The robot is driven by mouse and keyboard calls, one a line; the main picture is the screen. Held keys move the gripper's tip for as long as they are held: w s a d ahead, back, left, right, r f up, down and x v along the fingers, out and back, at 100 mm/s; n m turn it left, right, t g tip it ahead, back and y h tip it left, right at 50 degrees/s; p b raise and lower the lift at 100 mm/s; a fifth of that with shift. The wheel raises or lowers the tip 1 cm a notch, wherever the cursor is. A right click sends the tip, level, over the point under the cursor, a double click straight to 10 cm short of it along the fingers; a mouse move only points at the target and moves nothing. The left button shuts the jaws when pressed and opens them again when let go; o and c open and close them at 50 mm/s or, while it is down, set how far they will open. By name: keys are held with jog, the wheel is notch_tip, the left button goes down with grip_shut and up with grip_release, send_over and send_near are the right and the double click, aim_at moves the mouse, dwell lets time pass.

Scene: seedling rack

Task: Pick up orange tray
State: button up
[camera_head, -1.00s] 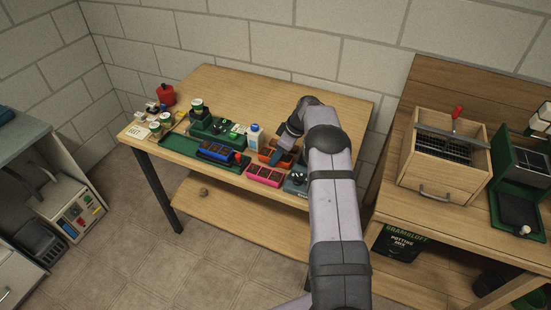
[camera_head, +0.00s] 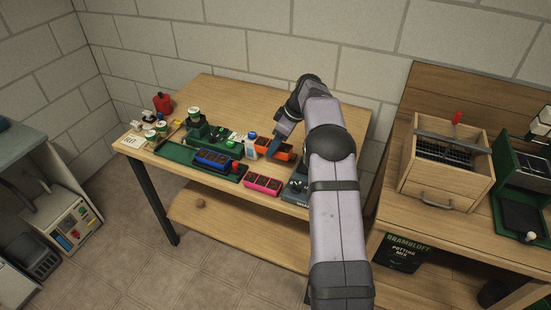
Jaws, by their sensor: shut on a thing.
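The orange tray (camera_head: 263,147) is near the right part of the wooden table, behind the pink tray (camera_head: 262,184). It has dark-filled cells. My gripper (camera_head: 274,147) comes down over its middle from behind and is shut on it; the fingers hide part of the tray. The tray appears raised a little off the table, though the gap under it is hard to make out at this size.
A blue tray (camera_head: 213,158) lies on a green mat (camera_head: 174,152) to the left. A white bottle with a blue cap (camera_head: 251,146) stands close to the orange tray's left. A grey device (camera_head: 297,188) is to the right. The table's back is clear.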

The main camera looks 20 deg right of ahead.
notch_tip(320, 180, up, 10)
jog(key=shift+f, duration=0.15)
dwell(0.3)
